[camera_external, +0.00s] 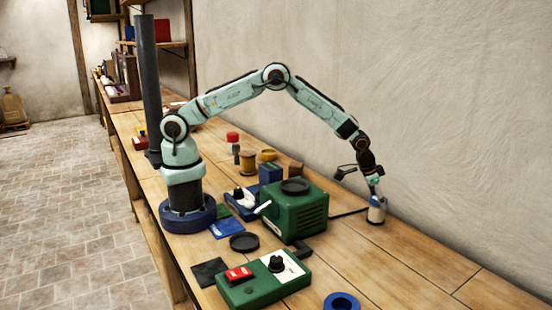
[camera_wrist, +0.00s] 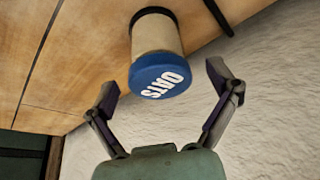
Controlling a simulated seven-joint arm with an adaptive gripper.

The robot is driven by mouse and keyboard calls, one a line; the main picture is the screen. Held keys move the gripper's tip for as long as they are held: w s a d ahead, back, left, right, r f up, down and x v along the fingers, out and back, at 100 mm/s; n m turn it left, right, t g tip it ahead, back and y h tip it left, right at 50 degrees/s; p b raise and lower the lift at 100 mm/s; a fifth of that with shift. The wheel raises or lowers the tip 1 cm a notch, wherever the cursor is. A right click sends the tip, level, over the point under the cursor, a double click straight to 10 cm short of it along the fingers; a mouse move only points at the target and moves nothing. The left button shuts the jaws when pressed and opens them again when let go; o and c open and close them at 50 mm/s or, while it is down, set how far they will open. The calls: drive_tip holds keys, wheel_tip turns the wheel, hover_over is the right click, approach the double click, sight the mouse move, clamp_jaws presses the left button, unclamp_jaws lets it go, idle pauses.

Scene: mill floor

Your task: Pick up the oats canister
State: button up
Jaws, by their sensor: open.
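The oats canister (camera_wrist: 157,38) has a cream body and a blue lid marked OATS, which faces the wrist camera. In the external view the canister (camera_external: 377,214) stands upright on the wooden bench near the wall. My gripper (camera_wrist: 162,82) is open, with one finger on each side of the canister's lid in the wrist view. The fingers appear apart from the canister there. In the external view my gripper (camera_external: 374,186) is right above the canister and partly covers its top.
A green machine (camera_external: 296,212) with a black disc on top stands left of the canister. A dark cable or rod runs along the bench beside it. A green control box (camera_external: 264,284) and a blue ring (camera_external: 342,301) lie nearer the front. The wall is close behind the canister.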

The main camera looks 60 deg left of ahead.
drive_tip(key=shift+w+f, duration=0.15)
drive_tip(key=shift+f, duration=0.25)
drive_tip(key=c, duration=1.3)
